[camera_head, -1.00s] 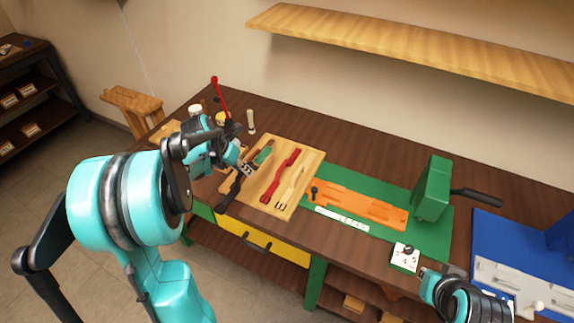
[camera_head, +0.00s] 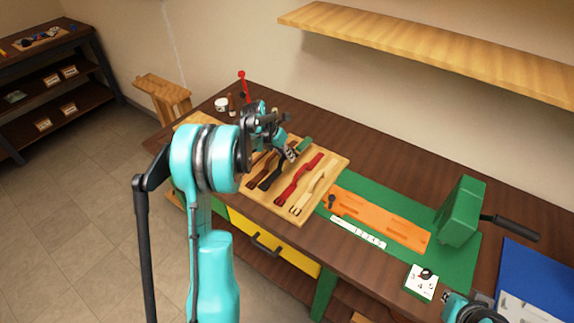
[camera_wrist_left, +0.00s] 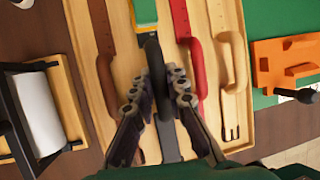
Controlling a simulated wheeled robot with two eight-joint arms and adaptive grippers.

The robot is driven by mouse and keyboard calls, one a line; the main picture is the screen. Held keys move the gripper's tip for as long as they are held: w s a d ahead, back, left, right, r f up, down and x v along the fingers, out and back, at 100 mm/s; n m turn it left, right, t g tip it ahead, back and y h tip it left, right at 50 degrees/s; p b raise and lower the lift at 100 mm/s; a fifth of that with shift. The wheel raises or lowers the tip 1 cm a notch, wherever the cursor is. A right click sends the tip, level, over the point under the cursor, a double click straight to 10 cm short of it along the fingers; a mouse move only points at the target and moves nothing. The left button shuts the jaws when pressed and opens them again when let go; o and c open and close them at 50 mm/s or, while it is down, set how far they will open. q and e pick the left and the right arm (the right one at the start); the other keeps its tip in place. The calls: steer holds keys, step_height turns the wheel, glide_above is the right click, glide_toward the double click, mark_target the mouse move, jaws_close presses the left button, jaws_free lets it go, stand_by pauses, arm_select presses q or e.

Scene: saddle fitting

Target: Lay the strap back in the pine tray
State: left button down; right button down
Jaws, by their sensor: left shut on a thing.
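The pine tray (camera_head: 335,163) lies on the bench with brown (camera_head: 258,160), red (camera_head: 300,180) and cream (camera_head: 308,192) straps side by side in it. My left gripper (camera_wrist_left: 157,100) is shut on the black strap (camera_wrist_left: 153,60), between the brown and red straps in the left wrist view. The black strap also shows in the head view (camera_head: 270,174), over the tray. Whether it touches the tray floor I cannot tell. A green piece (camera_head: 305,144) shows beyond the gripper. My right gripper (camera_head: 457,303) is partly in view at the bottom right; its jaws are unclear.
Right of the tray, an orange plate (camera_head: 380,218) and white numbered strip (camera_head: 358,232) lie on a green mat (camera_head: 450,262). A green press (camera_head: 462,210) with a black handle stands there. A shelf (camera_head: 420,45) overhangs the back.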

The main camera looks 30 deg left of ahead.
arm_select(q)
steer(key=shift+f+b, duration=0.7)
steer(key=shift+f, duration=1.3)
steer(key=shift+f, duration=0.1)
steer(key=c, duration=1.5)
jaws_free()
